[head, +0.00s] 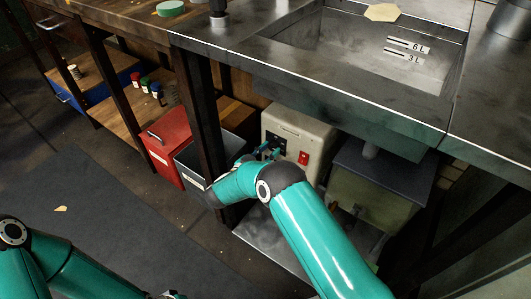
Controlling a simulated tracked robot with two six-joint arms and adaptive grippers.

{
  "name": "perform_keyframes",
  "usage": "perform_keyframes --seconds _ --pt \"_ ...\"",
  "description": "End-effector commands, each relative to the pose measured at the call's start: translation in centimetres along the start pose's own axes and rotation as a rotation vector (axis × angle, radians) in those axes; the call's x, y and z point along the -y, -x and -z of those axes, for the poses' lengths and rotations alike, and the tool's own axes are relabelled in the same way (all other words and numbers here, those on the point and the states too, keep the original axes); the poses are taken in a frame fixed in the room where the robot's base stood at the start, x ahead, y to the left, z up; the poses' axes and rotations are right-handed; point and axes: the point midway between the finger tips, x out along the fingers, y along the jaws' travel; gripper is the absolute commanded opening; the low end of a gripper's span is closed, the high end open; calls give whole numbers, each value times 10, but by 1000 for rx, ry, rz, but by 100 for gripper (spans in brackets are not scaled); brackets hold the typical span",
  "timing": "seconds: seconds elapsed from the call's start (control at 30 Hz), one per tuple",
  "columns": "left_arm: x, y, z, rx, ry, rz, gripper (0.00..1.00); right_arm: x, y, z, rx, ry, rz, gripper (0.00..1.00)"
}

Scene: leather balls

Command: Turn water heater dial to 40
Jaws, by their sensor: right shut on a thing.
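The water heater (312,136) is a cream box under the steel sink counter, with a red switch (303,158) on its front. My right gripper (271,150) reaches the dark area on the left of that front and is shut on the dial there. The fingers and my wrist cover the dial, so its marks and setting cannot be read. My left arm is low at the left. Only a small part of my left gripper (172,295) shows at the bottom edge, too little to tell its jaws.
A dark table leg (205,130) stands close left of my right wrist. A grey bin (190,165) and a red toolbox (168,142) are left of it. A greenish tank (372,195) stands right of the heater. The sink (340,95) hangs above. The left floor is mostly clear.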

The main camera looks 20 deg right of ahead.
Motion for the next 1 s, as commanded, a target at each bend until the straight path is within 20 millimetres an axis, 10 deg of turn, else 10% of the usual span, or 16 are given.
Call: perform_keyframes --seconds 1.0 --pt "4 -12 0 0 0 0 0 -2 -3 -1 39 -563 26 0"
